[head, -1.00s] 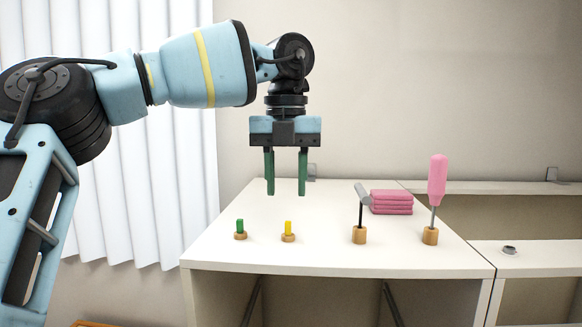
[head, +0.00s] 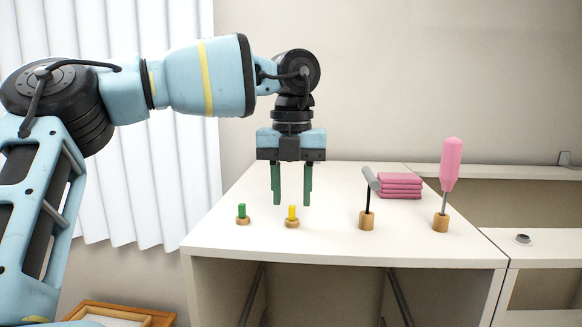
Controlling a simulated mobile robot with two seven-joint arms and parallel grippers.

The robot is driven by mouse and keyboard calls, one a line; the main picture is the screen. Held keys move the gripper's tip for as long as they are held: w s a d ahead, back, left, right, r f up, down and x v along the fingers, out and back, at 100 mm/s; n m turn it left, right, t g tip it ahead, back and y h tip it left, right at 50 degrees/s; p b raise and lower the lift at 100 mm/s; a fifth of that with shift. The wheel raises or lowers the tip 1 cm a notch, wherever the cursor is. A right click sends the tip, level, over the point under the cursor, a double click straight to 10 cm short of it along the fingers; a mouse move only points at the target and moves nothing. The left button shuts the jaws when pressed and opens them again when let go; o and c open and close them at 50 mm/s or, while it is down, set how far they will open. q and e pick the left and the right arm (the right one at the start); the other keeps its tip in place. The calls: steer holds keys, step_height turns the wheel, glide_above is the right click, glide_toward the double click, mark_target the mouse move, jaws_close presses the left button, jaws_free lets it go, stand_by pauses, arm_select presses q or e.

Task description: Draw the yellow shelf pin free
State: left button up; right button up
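The yellow shelf pin (head: 292,212) stands upright in a small round wooden holder (head: 292,223) near the front of the white top. My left gripper (head: 292,203) points straight down, with its two green fingers apart and nothing seen between them. In the picture its fingertips come down to about the top of the yellow pin. I cannot tell how far behind or above the pin they are. My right gripper is not in view.
A green pin (head: 242,210) stands in a like holder to the left. To the right are a grey-headed tool (head: 368,196), a pink-handled tool (head: 449,172) and folded pink cloths (head: 400,186). A wooden tray (head: 125,312) lies low at the left. The white top (head: 330,243) is clear in front.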

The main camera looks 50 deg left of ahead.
arm_select(q)
steer(key=shift+f, duration=1.05)
steer(key=c, duration=0.7)
jaws_close()
